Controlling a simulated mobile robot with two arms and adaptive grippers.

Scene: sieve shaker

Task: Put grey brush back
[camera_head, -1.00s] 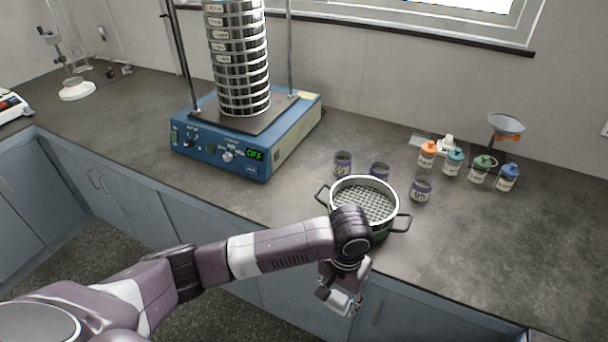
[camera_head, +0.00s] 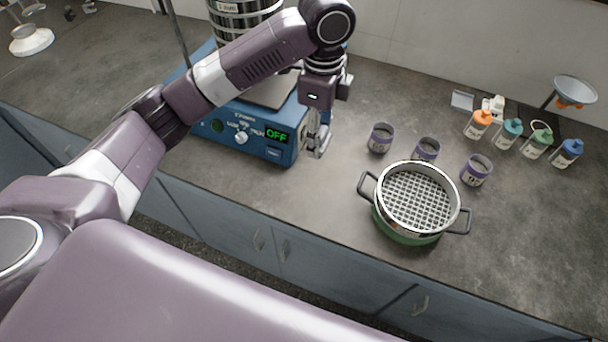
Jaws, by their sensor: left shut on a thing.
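My left gripper (camera_head: 317,143) points down above the counter, in front of the blue sieve shaker (camera_head: 280,148) and left of the purple-rimmed jars. It is shut on a slim grey thing, which I take to be the grey brush; its shape is hard to make out against the fingers. No other grey brush is clearly visible. My right gripper is out of view.
A green pot with a sieve (camera_head: 418,199) and side handles stands on the counter (camera_head: 330,215). Several purple-rimmed jars (camera_head: 380,138) stand behind it. Bottles with coloured caps (camera_head: 508,133) and a funnel (camera_head: 574,90) are at right. The shaker display reads OFF.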

